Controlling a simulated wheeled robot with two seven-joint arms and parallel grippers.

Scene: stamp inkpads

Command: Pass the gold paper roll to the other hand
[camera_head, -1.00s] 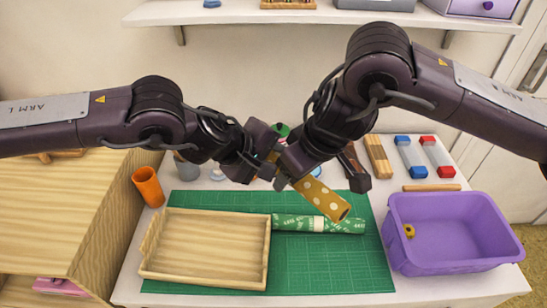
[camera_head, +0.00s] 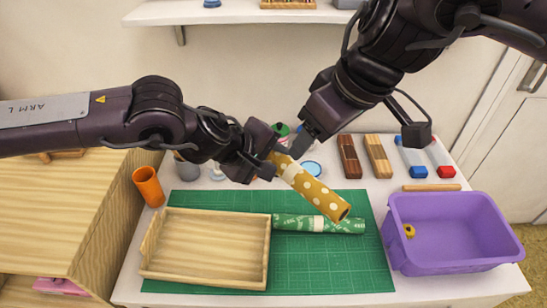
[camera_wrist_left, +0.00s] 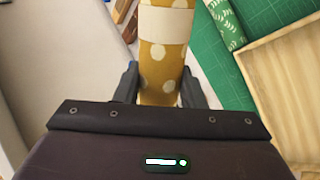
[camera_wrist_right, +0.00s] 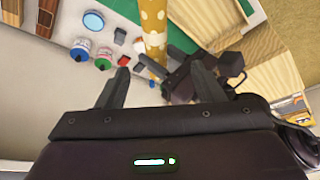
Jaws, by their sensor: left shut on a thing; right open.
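The gold paper roll (camera_head: 318,192) has white dots and a pale band, and is held tilted in the air above the green mat (camera_head: 320,262). My left gripper (camera_head: 270,158) is shut on its upper end; in the left wrist view the roll (camera_wrist_left: 163,55) lies between the fingers (camera_wrist_left: 160,88). My right gripper (camera_head: 362,125) is open and empty, above and to the right of the roll. In the right wrist view the roll (camera_wrist_right: 154,22) is beyond the open fingers (camera_wrist_right: 160,85), apart from them.
A green patterned roll (camera_head: 345,226) lies on the mat beside a wooden tray (camera_head: 205,288). A purple bin (camera_head: 450,262) stands at the right, an orange cup (camera_head: 148,186) at the left. Brown blocks (camera_head: 378,157) and blue and red stampers (camera_head: 410,156) stand behind.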

